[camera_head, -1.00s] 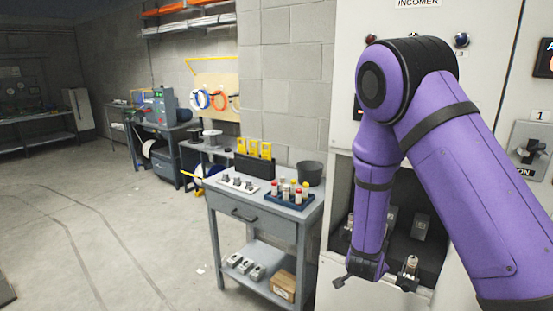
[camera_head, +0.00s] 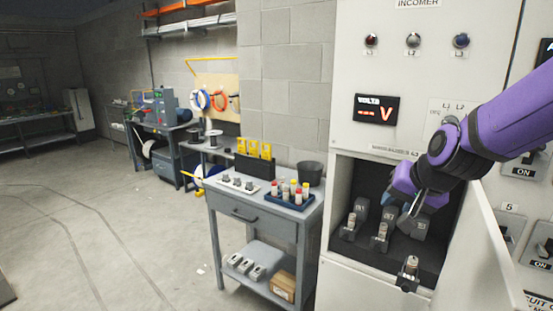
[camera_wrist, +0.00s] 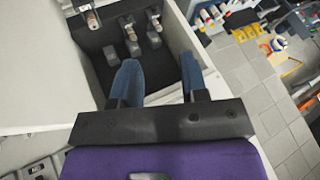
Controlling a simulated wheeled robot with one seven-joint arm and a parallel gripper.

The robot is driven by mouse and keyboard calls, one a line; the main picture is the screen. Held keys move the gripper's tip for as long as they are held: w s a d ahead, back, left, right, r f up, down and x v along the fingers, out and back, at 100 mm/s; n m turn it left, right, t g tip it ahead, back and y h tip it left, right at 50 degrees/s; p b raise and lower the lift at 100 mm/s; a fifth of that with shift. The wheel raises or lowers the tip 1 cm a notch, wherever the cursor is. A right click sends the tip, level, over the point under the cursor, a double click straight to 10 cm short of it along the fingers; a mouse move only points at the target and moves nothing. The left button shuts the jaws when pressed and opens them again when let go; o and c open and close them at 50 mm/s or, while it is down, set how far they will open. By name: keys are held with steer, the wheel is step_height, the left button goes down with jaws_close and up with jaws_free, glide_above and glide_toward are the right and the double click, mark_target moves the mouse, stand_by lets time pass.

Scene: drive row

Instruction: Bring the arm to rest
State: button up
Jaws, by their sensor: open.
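My purple arm (camera_head: 510,115) reaches in from the right edge in the head view, in front of the white switchboard. My gripper (camera_head: 412,207) is at the mouth of the open fuse compartment (camera_head: 345,180); its fingers are small and partly hard to make out there. In the wrist view my gripper (camera_wrist: 158,68) has its two blue-grey fingers spread, with nothing held between them. Beyond the fingers are fuse units (camera_wrist: 130,35) in the dark compartment. The head view shows these fuse units (camera_head: 382,235) too, with another one (camera_head: 411,270) at the compartment's front edge.
An open white door (camera_head: 495,250) stands right of the compartment. A grey workbench (camera_head: 255,215) to the left carries a blue tray (camera_head: 290,201) of cartridges and a dark bin (camera_head: 310,173). The floor (camera_head: 110,230) farther left is clear.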

steer(key=s+d+r+n, duration=0.1)
steer(key=s+r, duration=0.2)
steer(key=s, duration=0.4)
steer(key=s+d+r+n+g+h, duration=0.1)
steer(key=s+d+r+n, duration=0.1)
steer(key=s, duration=0.4)
steer(key=s+d+r+n, duration=0.1)
steer(key=s+d+r, duration=0.1)
steer(key=s, duration=0.5)
steer(key=shift+s+r+n+g+h, duration=0.35)
steer(key=shift+r+n+g+h, duration=0.05)
steer(key=shift+r, duration=0.4)
